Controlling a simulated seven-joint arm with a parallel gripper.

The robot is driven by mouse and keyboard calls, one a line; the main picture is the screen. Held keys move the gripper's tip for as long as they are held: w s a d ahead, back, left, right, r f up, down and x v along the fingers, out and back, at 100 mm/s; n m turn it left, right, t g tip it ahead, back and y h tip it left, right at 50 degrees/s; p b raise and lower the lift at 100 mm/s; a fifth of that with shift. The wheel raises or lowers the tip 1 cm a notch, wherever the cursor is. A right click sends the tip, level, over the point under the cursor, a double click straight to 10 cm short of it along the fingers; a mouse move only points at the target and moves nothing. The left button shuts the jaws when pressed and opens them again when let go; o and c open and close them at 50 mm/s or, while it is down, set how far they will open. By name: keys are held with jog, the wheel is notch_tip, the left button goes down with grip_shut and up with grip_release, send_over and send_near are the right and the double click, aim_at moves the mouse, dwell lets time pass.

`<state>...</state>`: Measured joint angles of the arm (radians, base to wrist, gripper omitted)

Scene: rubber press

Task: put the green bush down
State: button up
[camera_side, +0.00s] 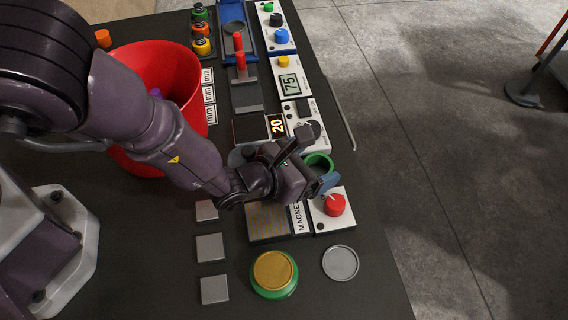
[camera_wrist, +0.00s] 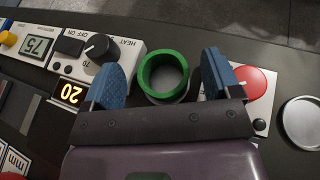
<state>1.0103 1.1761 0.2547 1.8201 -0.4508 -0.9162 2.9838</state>
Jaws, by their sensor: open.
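The green bush (camera_wrist: 146,72) is an upright, hollow ring between my gripper's two blue fingers in the wrist view. A grey round rim shows just under it. In the side view the bush (camera_side: 318,155) is partly hidden behind my gripper, beside the heat panel. My gripper (camera_wrist: 161,64) is open, with a visible gap between the bush and each finger. In the side view my gripper (camera_side: 320,162) is low over the panels. Whether the bush's underside rests fully on its support cannot be told.
A red knob (camera_side: 335,205) on a white panel stands close to the right finger. A black heat knob (camera_wrist: 101,47) is near the left finger. A silver dish (camera_side: 340,263) and a gold disc on a green base (camera_side: 273,271) lie nearer the front. A red bin (camera_side: 165,62) stands left.

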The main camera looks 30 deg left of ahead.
jog(key=v, duration=1.2)
jog(key=shift+w+r, duration=0.15)
jog(key=shift+r, duration=0.15)
jog(key=shift+r, duration=0.1)
jog(key=w+a+r+n+g+y, duration=0.1)
jog(key=w+a+r+n+g, duration=0.1)
jog(key=a+r+n, duration=0.5)
jog(key=w+a+r+n+g+y, duration=0.15)
jog(key=a+r+n, duration=0.25)
jog(key=r+n, duration=0.75)
jog(key=s+a+r+n+g+y, duration=0.1)
jog(key=s+a+r+n, duration=0.3)
jog(key=s+a+n, duration=0.3)
jog(key=s+a+r+n+g+y, duration=0.1)
jog(key=s+a+r+n, duration=0.3)
jog(key=n, duration=1.1)
jog(key=s+a+g, duration=0.1)
jog(key=s+a, duration=0.2)
jog(key=a, duration=0.2)
jog(key=shift+a+y, duration=0.2)
jog(key=shift+y, duration=0.15)
